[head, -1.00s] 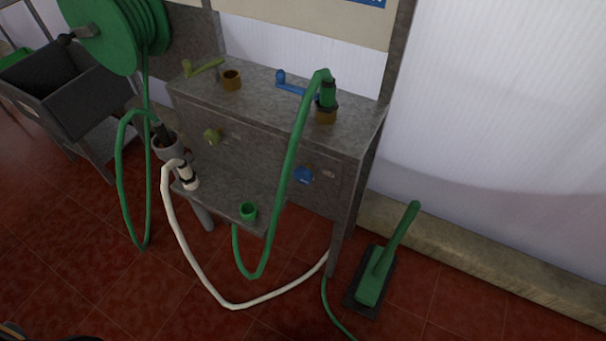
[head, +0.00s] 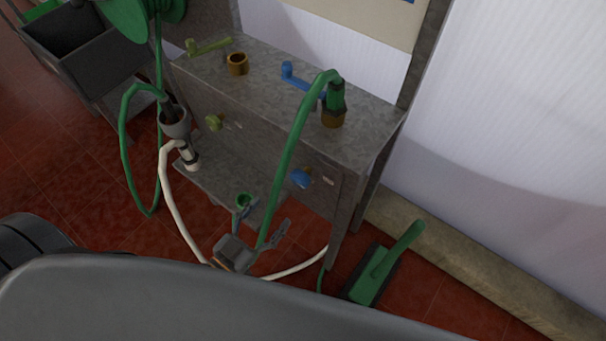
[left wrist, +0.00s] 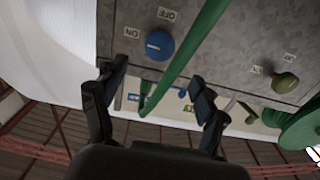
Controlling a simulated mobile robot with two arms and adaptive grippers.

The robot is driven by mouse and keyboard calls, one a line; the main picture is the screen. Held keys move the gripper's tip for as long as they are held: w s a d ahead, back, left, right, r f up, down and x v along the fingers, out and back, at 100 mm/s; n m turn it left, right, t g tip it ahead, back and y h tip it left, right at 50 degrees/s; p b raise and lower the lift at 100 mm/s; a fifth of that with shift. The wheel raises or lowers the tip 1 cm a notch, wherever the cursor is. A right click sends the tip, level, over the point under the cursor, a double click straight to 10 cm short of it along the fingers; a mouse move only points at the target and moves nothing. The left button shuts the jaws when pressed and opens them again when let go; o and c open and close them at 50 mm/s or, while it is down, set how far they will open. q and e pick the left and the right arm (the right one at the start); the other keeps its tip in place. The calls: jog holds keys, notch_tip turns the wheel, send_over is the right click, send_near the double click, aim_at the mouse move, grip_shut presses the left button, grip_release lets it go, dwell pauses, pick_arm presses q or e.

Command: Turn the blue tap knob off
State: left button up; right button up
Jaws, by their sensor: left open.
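The blue tap knob (head: 300,178) is on the front face of the grey metal stand (head: 372,105), low on its right side. In the left wrist view the blue knob (left wrist: 160,45) shows with a small white mark toward its left side. An ON label is at its left and an OFF label above it. My left gripper (head: 264,222) is open and empty, below and in front of the knob, apart from it. In the left wrist view the knob lies beyond the gap between the fingers (left wrist: 158,72). My right gripper is not in view.
A green hose (head: 296,140) arches down the stand's front, close to the left gripper and beside the knob. A yellow-green knob (head: 214,122) is farther left. A white hose (head: 168,200) hangs below.

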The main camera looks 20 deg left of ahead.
aim_at(297, 183)
pick_arm(q)
jog(key=x, duration=0.6)
jog(key=shift+a+r+p, duration=0.1)
jog(key=shift+p, duration=0.2)
jog(key=x, duration=0.5)
jog(key=shift+w, duration=0.15)
jog(key=shift+w+d, duration=0.3)
jog(key=shift+w, duration=0.2)
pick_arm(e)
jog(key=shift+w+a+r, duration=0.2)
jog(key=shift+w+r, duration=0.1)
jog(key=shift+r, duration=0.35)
pick_arm(q)
jog(key=c, duration=1.1)
jog(key=shift+c, duration=0.2)
